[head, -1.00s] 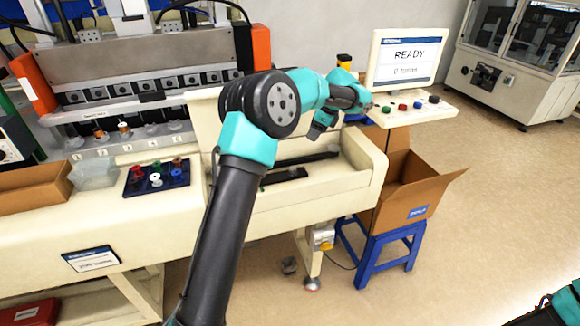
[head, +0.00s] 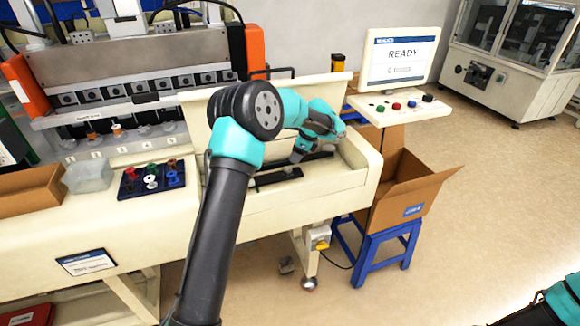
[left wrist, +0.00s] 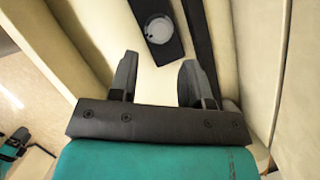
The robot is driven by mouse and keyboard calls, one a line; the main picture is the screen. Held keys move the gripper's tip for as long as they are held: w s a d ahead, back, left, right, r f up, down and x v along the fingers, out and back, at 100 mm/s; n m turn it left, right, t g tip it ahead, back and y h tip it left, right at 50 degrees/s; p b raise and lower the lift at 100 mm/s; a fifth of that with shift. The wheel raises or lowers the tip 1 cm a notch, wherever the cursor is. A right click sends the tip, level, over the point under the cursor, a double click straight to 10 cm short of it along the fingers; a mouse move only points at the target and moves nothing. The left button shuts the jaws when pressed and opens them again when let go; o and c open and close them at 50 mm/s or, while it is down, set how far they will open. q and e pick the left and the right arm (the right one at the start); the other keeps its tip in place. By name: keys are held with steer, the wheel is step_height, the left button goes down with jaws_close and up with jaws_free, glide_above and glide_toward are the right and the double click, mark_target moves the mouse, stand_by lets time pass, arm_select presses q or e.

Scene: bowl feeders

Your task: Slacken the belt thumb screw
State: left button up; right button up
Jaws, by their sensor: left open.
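My left gripper (head: 299,154) is over the cream trough at the right end of the machine. In the left wrist view its two black fingers (left wrist: 158,72) are spread apart with nothing between them. Ahead of the fingertips a pale grey round disc (left wrist: 158,28), which looks like the thumb screw, sits on a black plate (left wrist: 168,50). The disc is apart from the fingers. The black plate also shows in the head view (head: 276,178), where I cannot make out the disc. Only part of my right arm shows at the bottom right corner.
The trough walls (head: 358,178) stand close around the gripper. A dark belt strip (left wrist: 203,38) runs beside the plate. A READY screen and button panel (head: 400,106) stand to the right, above an open cardboard box (head: 415,185). A spool tray (head: 150,180) lies left.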

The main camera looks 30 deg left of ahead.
mark_target(289, 168)
arm_select(q)
steer(key=x, duration=0.6)
steer(key=shift+s+a+f, duration=0.1)
steer(key=shift+a+f, duration=0.05)
steer(key=shift+f, duration=0.05)
steer(key=shift+c, duration=0.4)
steer(key=c, duration=0.6)
steer(key=shift+o, duration=0.2)
